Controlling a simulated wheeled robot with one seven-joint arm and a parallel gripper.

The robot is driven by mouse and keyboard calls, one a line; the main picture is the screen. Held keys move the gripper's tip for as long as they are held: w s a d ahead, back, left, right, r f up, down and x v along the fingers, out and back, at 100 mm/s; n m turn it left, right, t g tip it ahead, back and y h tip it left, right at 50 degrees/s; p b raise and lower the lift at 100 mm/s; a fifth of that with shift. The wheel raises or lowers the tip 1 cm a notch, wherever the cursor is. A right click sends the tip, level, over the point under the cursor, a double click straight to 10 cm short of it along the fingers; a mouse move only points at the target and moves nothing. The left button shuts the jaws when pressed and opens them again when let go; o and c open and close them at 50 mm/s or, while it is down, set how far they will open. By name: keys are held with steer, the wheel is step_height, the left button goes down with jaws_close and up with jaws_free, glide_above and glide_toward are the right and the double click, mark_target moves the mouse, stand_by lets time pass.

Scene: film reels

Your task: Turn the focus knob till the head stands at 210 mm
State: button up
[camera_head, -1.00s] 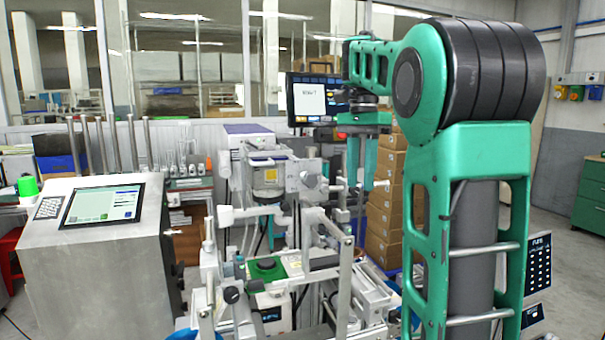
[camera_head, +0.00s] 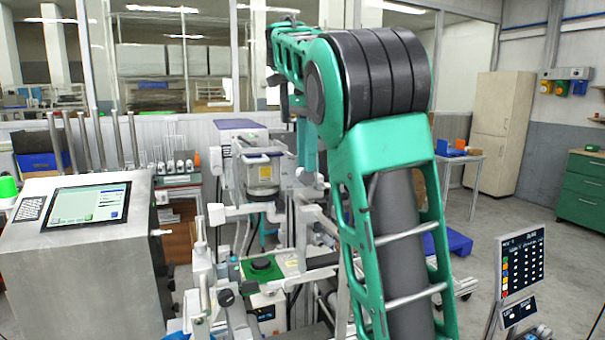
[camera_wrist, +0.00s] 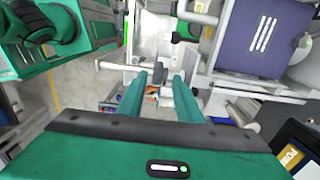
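The machine head (camera_head: 262,160), with a purple-topped box and a clear cylinder below, stands mid-left in the head view. Its purple top (camera_wrist: 262,38) shows at upper right in the wrist view. Pale round knob-like parts (camera_head: 306,177) sit at its right side; I cannot tell which is the focus knob. A black knob (camera_head: 227,297) sits lower on the frame. No millimetre scale is legible. My gripper (camera_wrist: 161,80) is open and empty, its two teal fingers apart. In the head view its fingers (camera_head: 307,150) hang just right of the head, partly hidden by my arm.
A steel console (camera_head: 95,270) with a screen stands at the left. A dark panel (camera_head: 522,265) stands at right front. Rods and brackets crowd the machine; open floor lies at the right.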

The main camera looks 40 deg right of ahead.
mark_target(306, 177)
steer(key=shift+s+f, duration=0.15)
steer(key=shift+f, duration=1.75)
steer(key=shift+c, duration=0.4)
jaws_close()
